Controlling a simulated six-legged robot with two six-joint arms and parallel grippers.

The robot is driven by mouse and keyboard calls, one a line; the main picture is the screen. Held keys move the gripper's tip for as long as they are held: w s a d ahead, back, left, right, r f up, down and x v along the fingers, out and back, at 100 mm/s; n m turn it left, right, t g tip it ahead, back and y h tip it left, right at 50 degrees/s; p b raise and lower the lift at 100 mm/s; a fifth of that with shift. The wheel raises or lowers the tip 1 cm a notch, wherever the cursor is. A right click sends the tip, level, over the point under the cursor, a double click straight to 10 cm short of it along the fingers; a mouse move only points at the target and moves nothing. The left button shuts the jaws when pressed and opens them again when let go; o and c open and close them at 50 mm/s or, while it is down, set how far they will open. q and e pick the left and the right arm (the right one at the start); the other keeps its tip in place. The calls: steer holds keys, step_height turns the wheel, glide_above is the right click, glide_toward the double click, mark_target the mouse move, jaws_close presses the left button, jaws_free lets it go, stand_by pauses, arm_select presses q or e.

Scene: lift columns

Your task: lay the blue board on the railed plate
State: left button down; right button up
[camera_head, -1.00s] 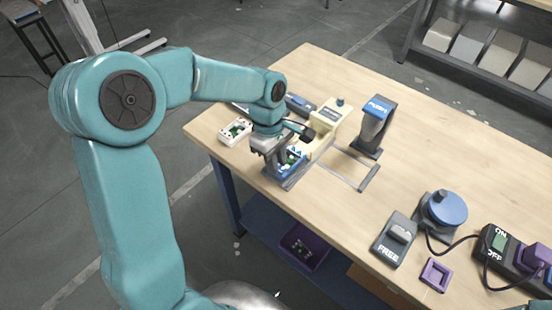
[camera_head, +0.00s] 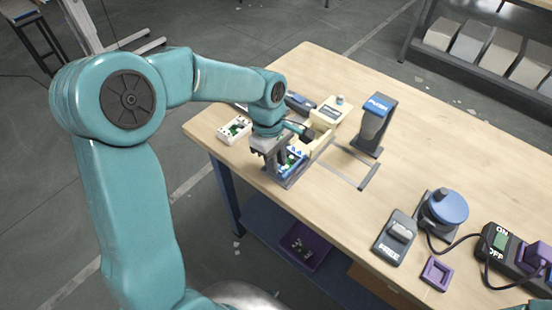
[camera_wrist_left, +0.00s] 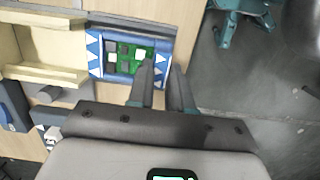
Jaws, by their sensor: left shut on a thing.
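The blue board (camera_wrist_left: 96,49) has white triangles and a green chip-covered middle. It also shows in the head view (camera_head: 298,159), partly hidden by my left gripper. My left gripper (camera_wrist_left: 164,70) is shut on the board's right edge in the wrist view, one finger over the board and the other beyond its edge. In the head view this gripper (camera_head: 285,163) points down near the table's front edge. A grey plate with raised edges (camera_head: 291,182) shows under the board. I cannot tell whether the board rests fully on it. My right gripper is not in view.
A cream fixture (camera_head: 328,114) stands just behind the board, with an open channel (camera_wrist_left: 40,74). A white board (camera_head: 235,130) lies to the left. A PUSH stand (camera_head: 374,125) and thin grey rails (camera_head: 369,177) are to the right. The table between these and the FREE switch (camera_head: 394,241) is clear.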

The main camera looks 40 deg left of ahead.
arm_select(q)
steer(key=shift+f, duration=0.2)
stand_by(0.5)
steer(key=c, duration=0.5)
jaws_free()
steer(key=shift+r+p, duration=2.3)
steer(key=shift+r, duration=0.8)
steer(key=shift+f, duration=0.1)
steer(key=shift+s, duration=0.1)
